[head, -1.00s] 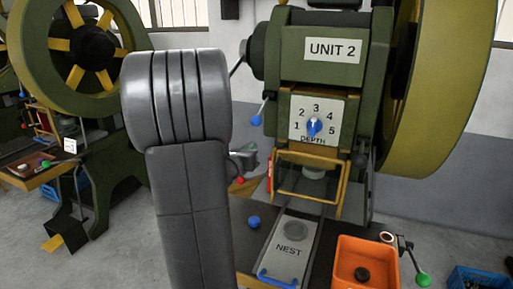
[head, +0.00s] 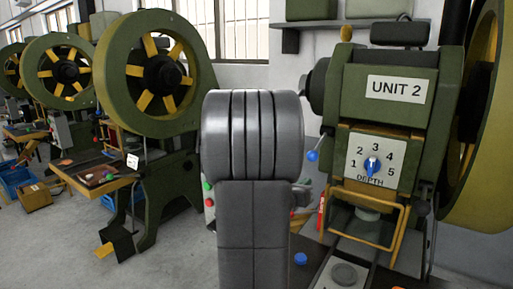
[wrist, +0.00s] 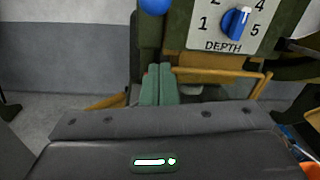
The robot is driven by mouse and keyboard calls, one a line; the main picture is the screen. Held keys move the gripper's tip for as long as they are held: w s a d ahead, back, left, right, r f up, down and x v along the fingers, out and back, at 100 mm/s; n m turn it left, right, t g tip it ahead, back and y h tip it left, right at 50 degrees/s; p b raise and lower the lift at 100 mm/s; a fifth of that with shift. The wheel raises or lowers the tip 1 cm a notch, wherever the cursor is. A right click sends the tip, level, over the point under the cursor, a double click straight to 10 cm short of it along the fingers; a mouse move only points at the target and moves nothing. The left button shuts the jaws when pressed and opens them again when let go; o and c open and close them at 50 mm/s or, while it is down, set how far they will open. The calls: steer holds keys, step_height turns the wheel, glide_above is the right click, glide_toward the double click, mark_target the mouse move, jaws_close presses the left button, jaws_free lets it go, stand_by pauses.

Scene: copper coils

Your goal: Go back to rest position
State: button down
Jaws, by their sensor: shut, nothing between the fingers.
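My gripper (wrist: 158,72) shows in the wrist view as two green fingers side by side, closed together, with nothing seen between them. They point toward the press marked UNIT 2 (wrist: 178,30), in front of its yellow guard frame (wrist: 255,85). Whether they touch anything is hard to tell, but they look apart from the press. In the head view my grey arm stands upright in the middle and hides most of the gripper. The press with its UNIT 2 label (head: 395,89) stands to the right, its blue depth knob (head: 372,166) pointing near 3.
A blue button (head: 300,259) and the nest plate (head: 345,275) lie low in front of the press. More green presses (head: 160,75) stand at left, with a work table (head: 95,175).

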steer(key=w+d+r+p, duration=0.2)
steer(key=w+r+p, duration=0.1)
steer(key=p, duration=0.4)
steer(key=shift+w+d+r, duration=0.35)
steer(key=shift+w+r, duration=0.05)
steer(key=shift+w, duration=0.5)
steer(key=shift+f, duration=0.1)
